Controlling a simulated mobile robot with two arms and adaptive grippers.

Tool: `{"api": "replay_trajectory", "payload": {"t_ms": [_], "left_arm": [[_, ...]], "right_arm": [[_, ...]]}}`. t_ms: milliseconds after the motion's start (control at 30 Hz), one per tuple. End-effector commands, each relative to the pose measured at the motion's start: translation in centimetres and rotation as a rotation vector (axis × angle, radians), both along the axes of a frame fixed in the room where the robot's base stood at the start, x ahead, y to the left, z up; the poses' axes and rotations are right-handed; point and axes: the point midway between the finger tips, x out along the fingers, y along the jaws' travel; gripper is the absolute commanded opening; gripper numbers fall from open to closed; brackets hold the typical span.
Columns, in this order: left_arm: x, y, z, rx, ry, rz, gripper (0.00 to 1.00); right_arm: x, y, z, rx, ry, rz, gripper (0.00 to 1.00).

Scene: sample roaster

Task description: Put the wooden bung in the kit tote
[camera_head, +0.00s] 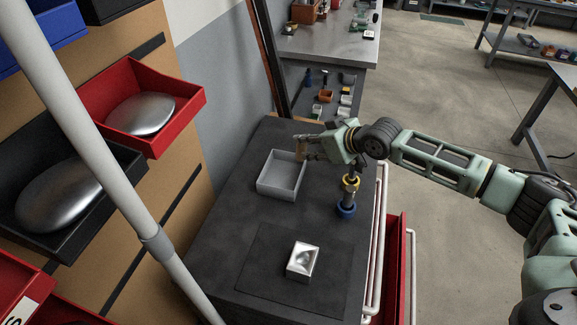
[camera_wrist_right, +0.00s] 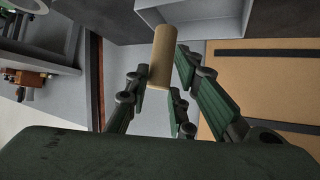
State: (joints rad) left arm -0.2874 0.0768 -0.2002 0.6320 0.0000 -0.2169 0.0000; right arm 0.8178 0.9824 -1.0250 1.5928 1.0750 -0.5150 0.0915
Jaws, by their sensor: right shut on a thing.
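The wooden bung (camera_head: 300,147), a light-brown cylinder, is between the fingers of my right gripper (camera_head: 308,148). In the right wrist view the bung (camera_wrist_right: 162,58) stands out past the fingertips (camera_wrist_right: 158,85), which are shut on it. The grey open box that looks like the kit tote (camera_head: 262,188) stands on the dark cart top. The bung is at the tote's far right rim in the head view; its exact height above it I cannot tell. The tote's wall also shows behind the bung in the wrist view (camera_wrist_right: 215,30). My left gripper is not in view.
A silver dished block (camera_head: 300,262) sits on a dark mat (camera_head: 262,280) at the near end of the cart. Red bin (camera_head: 185,98) and black bin (camera_head: 65,240) hang at left.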

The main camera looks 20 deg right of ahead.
Motion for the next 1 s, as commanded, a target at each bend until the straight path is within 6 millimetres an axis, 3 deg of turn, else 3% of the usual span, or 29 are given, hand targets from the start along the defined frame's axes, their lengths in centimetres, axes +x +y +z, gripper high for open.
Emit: {"api": "replay_trajectory", "payload": {"t_ms": [100, 300, 700, 1000], "left_arm": [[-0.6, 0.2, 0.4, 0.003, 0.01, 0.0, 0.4], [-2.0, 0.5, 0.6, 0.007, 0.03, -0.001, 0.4], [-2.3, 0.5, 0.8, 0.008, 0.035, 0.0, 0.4], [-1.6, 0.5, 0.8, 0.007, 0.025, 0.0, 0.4]], "right_arm": [[0.4, 2.9, -1.6, 0.004, 0.003, 0.003, 0.0], [0.9, 5.4, -3.2, 0.001, 0.0, 0.001, 0.0], [0.9, 5.7, -7.4, 0.0, 0.002, -0.002, 0.0], [0.9, 5.7, -7.6, 0.0, 0.001, -0.001, 0.0]]}}
